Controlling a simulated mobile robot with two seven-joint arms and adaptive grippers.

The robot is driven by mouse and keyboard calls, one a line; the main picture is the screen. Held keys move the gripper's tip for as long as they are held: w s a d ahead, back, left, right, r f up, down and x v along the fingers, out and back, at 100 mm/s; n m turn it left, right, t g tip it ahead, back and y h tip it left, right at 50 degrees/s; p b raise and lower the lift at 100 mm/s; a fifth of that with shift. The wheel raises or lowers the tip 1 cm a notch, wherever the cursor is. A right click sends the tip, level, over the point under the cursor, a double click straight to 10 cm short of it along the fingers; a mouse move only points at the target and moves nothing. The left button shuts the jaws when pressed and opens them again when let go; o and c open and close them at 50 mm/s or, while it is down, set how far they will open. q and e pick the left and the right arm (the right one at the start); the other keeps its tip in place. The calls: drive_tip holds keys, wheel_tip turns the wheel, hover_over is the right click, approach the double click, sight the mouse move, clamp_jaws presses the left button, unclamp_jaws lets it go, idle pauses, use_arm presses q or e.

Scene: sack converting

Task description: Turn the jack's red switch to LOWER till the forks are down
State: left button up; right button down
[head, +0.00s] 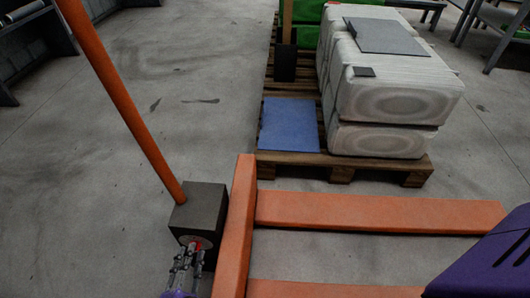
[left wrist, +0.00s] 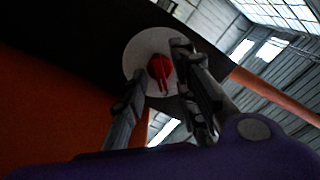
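The orange pallet jack has a dark box (head: 203,207) at the foot of its tilted orange handle (head: 125,100). The red switch (left wrist: 160,70) sits on a round white dial (left wrist: 134,58) on this box. The switch also shows small in the head view (head: 194,246). My left gripper (head: 187,258) is at the dial. In the left wrist view its fingers (left wrist: 158,66) are apart, one on each side of the switch, with gaps visible. Contact cannot be told. The orange forks (head: 380,213) reach right above the floor; their exact height is unclear. My right gripper is not in view.
A wooden pallet (head: 345,168) beyond the forks carries white wrapped bales (head: 385,85), a blue sheet (head: 288,125) and green goods (head: 308,15). Racks stand at the far left and upper right. The floor (head: 80,180) left of the jack is clear.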

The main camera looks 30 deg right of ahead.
use_arm(q)
drive_tip(key=v, duration=1.2)
